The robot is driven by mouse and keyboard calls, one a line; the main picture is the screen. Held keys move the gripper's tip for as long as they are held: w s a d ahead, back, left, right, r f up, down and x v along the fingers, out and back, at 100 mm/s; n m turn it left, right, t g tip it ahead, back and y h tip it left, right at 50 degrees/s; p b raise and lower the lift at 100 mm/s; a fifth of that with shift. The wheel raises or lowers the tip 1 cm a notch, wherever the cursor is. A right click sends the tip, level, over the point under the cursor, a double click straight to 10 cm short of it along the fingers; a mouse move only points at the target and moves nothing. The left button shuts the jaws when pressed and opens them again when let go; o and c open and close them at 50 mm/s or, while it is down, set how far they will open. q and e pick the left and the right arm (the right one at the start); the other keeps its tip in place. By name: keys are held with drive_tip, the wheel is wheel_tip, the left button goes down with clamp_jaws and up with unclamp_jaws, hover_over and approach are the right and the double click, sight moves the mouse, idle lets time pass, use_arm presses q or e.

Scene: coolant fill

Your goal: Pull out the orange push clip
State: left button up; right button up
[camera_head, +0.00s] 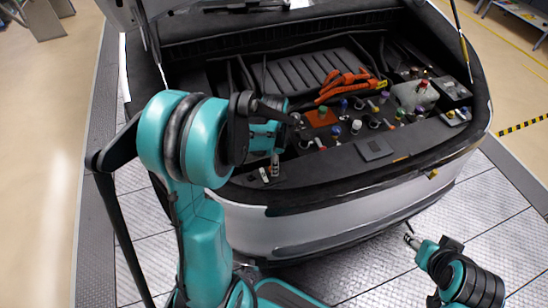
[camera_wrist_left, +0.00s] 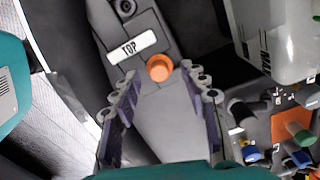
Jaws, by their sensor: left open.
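The orange push clip (camera_wrist_left: 159,68) is a round orange head on a dark grey panel, beside a white label reading TOP (camera_wrist_left: 132,47). My left gripper (camera_wrist_left: 160,80) is open, its two fingers on either side of the line to the clip, with nothing between them. Whether the fingertips touch the panel cannot be told. In the head view, my left gripper (camera_head: 270,168) hangs over the left front edge of the engine bay, and the clip cannot be made out there. My right gripper (camera_head: 410,239) is low in front of the car, away from the bay; its fingers are too small to read.
A pale tank (camera_wrist_left: 275,35) stands at the upper right. In the head view, orange cables (camera_head: 345,84) cross the bay. The floor before the bumper (camera_head: 330,233) is clear around my right gripper.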

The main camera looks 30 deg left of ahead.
use_arm(q)
drive_tip(key=shift+f, duration=0.5)
clamp_jaws()
drive_tip(key=c, duration=0.8)
unclamp_jaws()
drive_tip(key=shift+c, duration=0.2)
clamp_jaws()
drive_tip(key=shift+r, duration=0.45)
drive_tip(key=shift+r+p, duration=1.7)
drive_tip(key=shift+r, duration=0.3)
